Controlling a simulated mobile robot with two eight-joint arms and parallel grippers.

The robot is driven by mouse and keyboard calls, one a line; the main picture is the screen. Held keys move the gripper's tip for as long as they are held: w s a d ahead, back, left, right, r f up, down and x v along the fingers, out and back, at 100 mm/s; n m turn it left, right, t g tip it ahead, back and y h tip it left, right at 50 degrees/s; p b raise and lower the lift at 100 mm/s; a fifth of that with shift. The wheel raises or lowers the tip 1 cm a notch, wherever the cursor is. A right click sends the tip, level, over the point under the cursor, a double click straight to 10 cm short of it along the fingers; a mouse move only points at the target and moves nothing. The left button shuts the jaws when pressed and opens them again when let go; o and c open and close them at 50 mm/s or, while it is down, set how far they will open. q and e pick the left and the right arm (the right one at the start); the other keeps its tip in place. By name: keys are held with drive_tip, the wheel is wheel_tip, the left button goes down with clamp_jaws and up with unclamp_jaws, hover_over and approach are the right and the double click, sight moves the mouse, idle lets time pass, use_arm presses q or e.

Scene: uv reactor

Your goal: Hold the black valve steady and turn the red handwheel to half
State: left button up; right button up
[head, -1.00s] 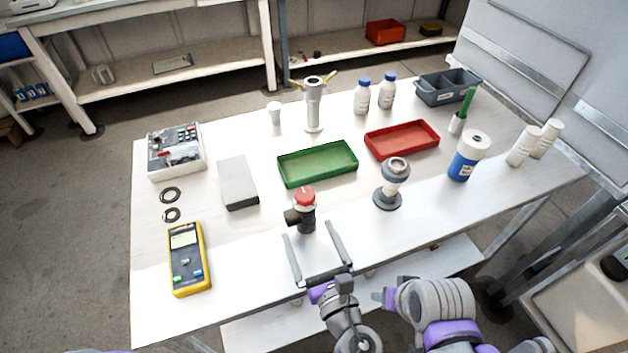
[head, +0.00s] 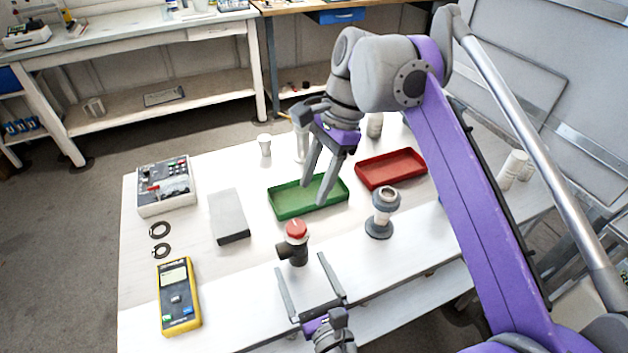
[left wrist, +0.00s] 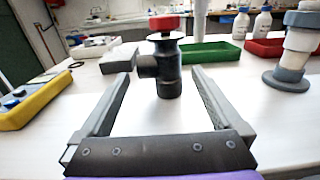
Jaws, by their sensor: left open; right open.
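The black valve (head: 297,253) stands upright on the white table, with a side port pointing left. The red handwheel (head: 296,230) sits on its top. In the left wrist view the valve body (left wrist: 169,76) and handwheel (left wrist: 164,23) show ahead, between the line of the fingers. My left gripper (head: 310,273) is open and empty, low over the table's front part, its fingertips just short of the valve. My right gripper (head: 314,190) is open and empty, pointing down above the green tray, behind and right of the valve. No finger visibly touches the valve.
The green tray (head: 285,206) and red tray (head: 372,178) lie behind. A grey-white fitting (head: 382,215) stands right of the valve. A grey block (head: 229,218), yellow meter (head: 179,297) and control box (head: 165,188) are left. The tabletop between meter and valve is clear.

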sight(286, 231)
use_arm(q)
drive_tip(key=shift+w+a, duration=0.15)
drive_tip(key=shift+w, duration=0.25)
drive_tip(key=x, duration=1)
